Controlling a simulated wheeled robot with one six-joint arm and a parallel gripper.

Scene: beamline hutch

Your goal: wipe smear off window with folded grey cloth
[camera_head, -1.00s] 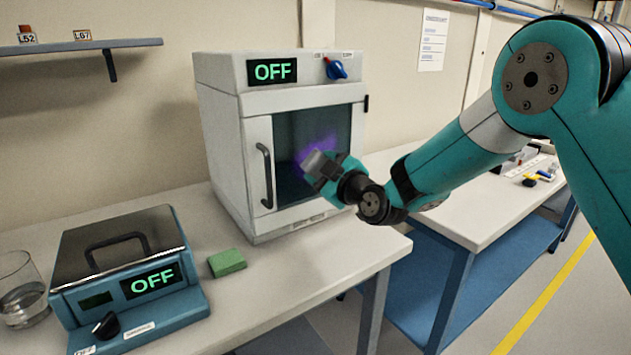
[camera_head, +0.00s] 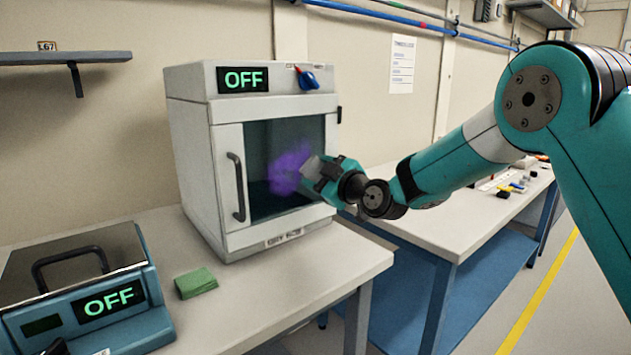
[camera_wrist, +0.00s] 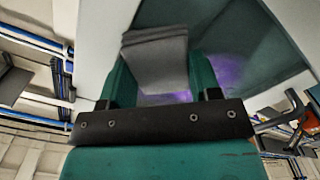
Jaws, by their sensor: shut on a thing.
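The purple smear (camera_head: 288,171) is on the window (camera_head: 270,142) of the white cabinet (camera_head: 198,150). In the wrist view the smear (camera_wrist: 228,75) shows behind and beside the cloth. My gripper (camera_head: 322,178) is in front of the window's right side, shut on the folded grey cloth (camera_wrist: 155,58). The cloth also shows in the head view (camera_head: 310,170) as a small grey block at the fingertips, by the smear's right edge. I cannot tell whether it touches the glass. The cabinet door is closed, with a dark handle (camera_head: 237,187) on its left.
A teal device (camera_head: 85,300) reading OFF stands at the left. Another bench (camera_head: 440,222) with small items stands at the right.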

